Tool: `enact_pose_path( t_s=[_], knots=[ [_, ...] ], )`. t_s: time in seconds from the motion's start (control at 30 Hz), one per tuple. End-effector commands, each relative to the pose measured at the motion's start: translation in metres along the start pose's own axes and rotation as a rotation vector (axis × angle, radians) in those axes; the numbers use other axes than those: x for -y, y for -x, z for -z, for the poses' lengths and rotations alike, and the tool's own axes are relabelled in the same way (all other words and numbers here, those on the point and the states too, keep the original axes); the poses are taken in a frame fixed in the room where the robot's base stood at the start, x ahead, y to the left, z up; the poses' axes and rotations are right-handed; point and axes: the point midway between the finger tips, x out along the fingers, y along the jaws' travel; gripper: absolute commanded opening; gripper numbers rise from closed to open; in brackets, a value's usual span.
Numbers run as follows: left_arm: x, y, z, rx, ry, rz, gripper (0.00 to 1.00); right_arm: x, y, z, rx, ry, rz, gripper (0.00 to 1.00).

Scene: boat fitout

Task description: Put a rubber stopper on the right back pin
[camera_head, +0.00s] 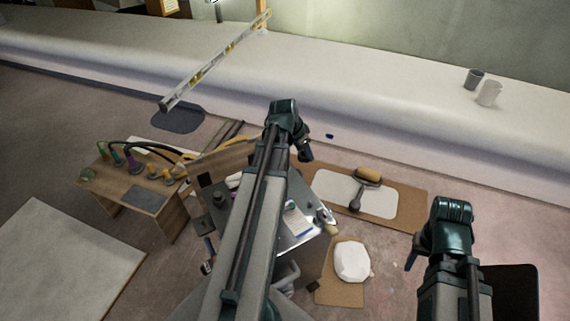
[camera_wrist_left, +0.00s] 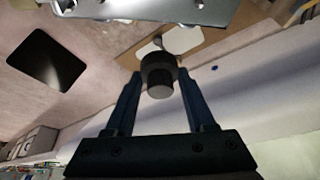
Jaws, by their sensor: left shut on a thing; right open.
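My left gripper (camera_head: 304,153) is beyond the metal-topped stand, raised in front of the long white ledge. In the left wrist view its fingers (camera_wrist_left: 159,82) are shut on a dark, round rubber stopper (camera_wrist_left: 158,68), with a lighter grey end. The stopper cannot be made out in the head view. My right gripper (camera_head: 412,260) is at the lower right, open and apart from other things. The right back pin cannot be identified; my left arm covers part of the stand top (camera_head: 290,240).
A wooden bench (camera_head: 130,193) with hoses stands left. A roller (camera_head: 367,178) lies on a white sheet over cardboard (camera_head: 410,205). A white lump (camera_head: 352,260) lies nearer.

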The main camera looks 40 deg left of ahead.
Motion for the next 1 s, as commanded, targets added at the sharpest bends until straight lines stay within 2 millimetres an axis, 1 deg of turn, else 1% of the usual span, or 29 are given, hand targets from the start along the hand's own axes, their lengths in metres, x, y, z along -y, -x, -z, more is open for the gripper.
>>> enact_pose_path(
  t_s=[0.03,0.1,0.2,0.33,0.5,0.73,0.87,1.0],
  knots=[
    [0.019,-0.021,-0.008,0.0,0.024,0.01,0.0,0.002,-0.022,0.001,0.0,0.0,0.0,0.5],
    [0.037,-0.03,-0.016,0.0,0.05,0.021,0.0,0.003,-0.034,0.002,0.0,0.0,0.0,0.5],
    [0.058,-0.04,-0.025,0.0,0.079,0.033,0.0,0.004,-0.046,0.003,0.0,0.0,0.0,0.5],
    [0.074,-0.046,-0.033,0.0,0.103,0.042,0.0,0.005,-0.055,0.003,0.0,0.0,0.0,0.5],
    [0.081,-0.047,-0.036,0.0,0.114,0.047,0.0,0.005,-0.057,0.003,0.0,0.0,0.0,0.5],
    [0.081,-0.049,-0.037,0.0,0.114,0.047,0.0,0.006,-0.059,0.004,0.0,0.0,0.0,0.5],
    [0.08,-0.055,-0.04,0.0,0.113,0.047,0.0,0.006,-0.065,0.004,0.0,0.0,0.0,0.5],
    [0.08,-0.065,-0.044,0.0,0.113,0.047,0.0,0.007,-0.077,0.004,0.0,0.0,0.0,0.5]
  ],
)
